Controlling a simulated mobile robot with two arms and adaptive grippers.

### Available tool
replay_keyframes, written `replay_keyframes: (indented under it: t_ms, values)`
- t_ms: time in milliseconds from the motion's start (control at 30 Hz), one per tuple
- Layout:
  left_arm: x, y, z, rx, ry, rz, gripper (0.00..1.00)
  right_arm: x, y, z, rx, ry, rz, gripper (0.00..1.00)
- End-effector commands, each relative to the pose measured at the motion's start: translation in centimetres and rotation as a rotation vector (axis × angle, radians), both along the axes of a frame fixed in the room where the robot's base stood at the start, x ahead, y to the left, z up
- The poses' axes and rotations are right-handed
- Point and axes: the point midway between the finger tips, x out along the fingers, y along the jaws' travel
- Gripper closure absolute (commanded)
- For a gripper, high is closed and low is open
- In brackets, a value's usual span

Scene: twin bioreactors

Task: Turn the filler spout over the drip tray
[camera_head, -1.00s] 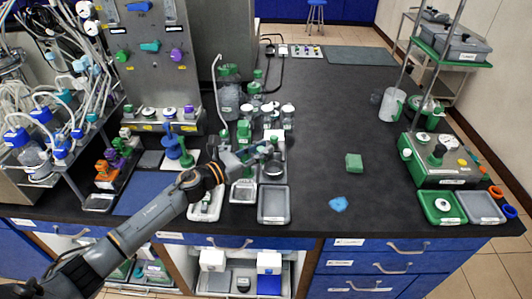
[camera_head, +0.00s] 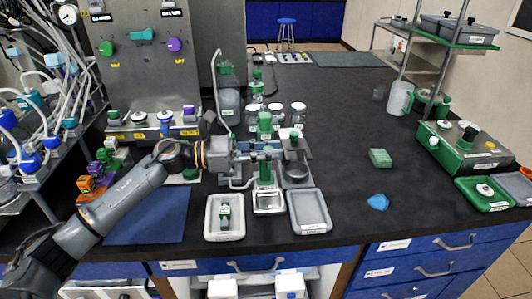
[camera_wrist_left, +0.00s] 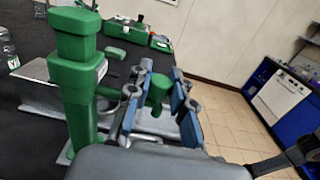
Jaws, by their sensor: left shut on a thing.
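The filler is a green column (camera_head: 265,123) on the worktop, large at the left of the left wrist view (camera_wrist_left: 75,85). The small metal drip tray (camera_head: 268,203) lies at its foot. My left gripper (camera_head: 273,155) reaches in from the left in front of the filler. In the left wrist view its blue-padded fingers (camera_wrist_left: 158,103) are shut around a small green upright part (camera_wrist_left: 160,86) beside the column, which appears to belong to the filler spout. The fingers hide much of it, and I cannot tell exactly where the outlet points. My right gripper is not in view.
A grey tray (camera_head: 311,213) lies right of the drip tray, and a white tray (camera_head: 224,230) lies left. Jars (camera_head: 298,112) stand behind. A green block (camera_head: 380,158) and a blue piece (camera_head: 378,202) lie on the open dark worktop to the right.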

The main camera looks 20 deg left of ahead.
Motion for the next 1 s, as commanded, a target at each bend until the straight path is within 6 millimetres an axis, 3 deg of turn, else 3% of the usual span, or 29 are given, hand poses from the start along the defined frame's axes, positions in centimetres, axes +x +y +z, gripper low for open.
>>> replay_keyframes:
  t_ms: [200, 533, 567, 667, 1000]
  values:
    - [-0.2, -0.1, 0.0, 0.001, 0.002, -0.010, 1.00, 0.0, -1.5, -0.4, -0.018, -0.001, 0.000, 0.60]
    - [-0.2, -0.1, 0.0, 0.002, 0.000, -0.010, 1.00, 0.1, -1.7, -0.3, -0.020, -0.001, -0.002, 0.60]
    - [-0.2, -0.1, 0.0, 0.002, 0.000, -0.010, 0.74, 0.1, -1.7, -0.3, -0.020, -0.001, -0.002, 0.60]
    - [-0.2, -0.1, 0.0, 0.002, 0.000, -0.010, 0.54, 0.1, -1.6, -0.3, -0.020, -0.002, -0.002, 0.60]
    - [-0.2, 0.0, 0.0, 0.001, 0.000, -0.010, 0.54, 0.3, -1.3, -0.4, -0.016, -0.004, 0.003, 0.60]
